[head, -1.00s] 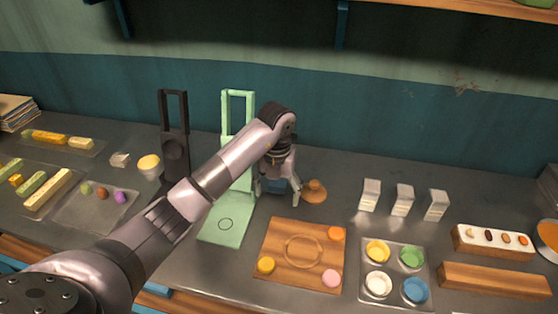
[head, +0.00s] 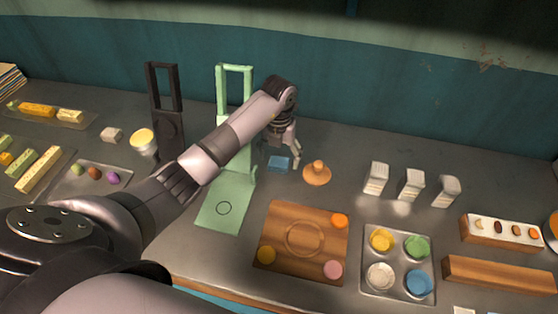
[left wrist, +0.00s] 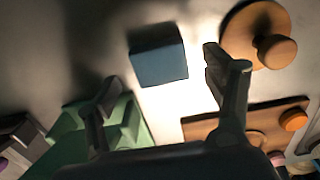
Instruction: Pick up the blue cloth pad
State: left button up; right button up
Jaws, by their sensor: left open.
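The blue cloth pad (head: 279,163) is a small blue block on the grey counter, between the green stand (head: 222,208) and an orange-brown knobbed disc (head: 316,173). My left gripper (head: 285,150) is open and empty just above and behind the pad in the head view. In the left wrist view the pad (left wrist: 158,55) lies beyond the two spread fingers (left wrist: 160,85), between them and clear of both. The knobbed disc (left wrist: 258,35) is close to the right finger there. My right gripper is not in view.
A wooden board (head: 303,243) with coloured discs lies in front. A dark stand (head: 165,115) is at left. White blocks (head: 411,185), a tray of coloured cups (head: 367,265) and wooden racks (head: 500,275) are at right. Counter behind the disc is clear.

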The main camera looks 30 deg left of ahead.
aim_at(279, 161)
pick_arm(q)
jog(key=shift+w+a+f, duration=0.1)
jog(key=shift+f, duration=0.8)
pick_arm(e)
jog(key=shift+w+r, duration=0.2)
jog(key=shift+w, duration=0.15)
pick_arm(q)
jog(key=shift+r, duration=0.1)
jog(key=shift+c, duration=0.2)
jog(key=c, duration=1.2)
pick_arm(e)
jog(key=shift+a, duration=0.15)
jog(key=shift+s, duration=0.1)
pick_arm(q)
notch_tip(279, 161, up, 10)
jog(key=shift+b, duration=1.2)
jog(key=o, duration=0.6)
jog(key=c, duration=0.5)
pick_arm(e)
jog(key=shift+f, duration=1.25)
